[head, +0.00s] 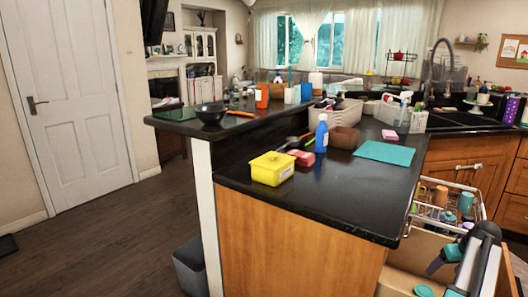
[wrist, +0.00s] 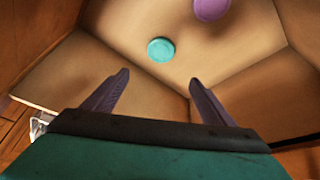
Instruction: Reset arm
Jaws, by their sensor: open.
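My gripper (wrist: 158,78) is open in the wrist view, with its two purple fingers spread and nothing between them. It points down into a beige, box-like open space (wrist: 95,72). A round teal item (wrist: 161,50) lies beyond the fingertips, apart from them. A purple rounded item (wrist: 211,8) is cut off at the top edge. In the head view my gripper (head: 438,264) is low at the right, beside the counter end and over the beige open compartment (head: 400,283). A teal item (head: 423,291) shows below it.
A wire rack (head: 450,213) with cups is pulled out just behind my gripper. The black counter (head: 335,203) holds a yellow box (head: 272,168), a blue bottle (head: 321,132) and a teal mat (head: 385,153). A grey bin (head: 190,265) stands left of the counter. The wooden floor (head: 110,240) at left is clear.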

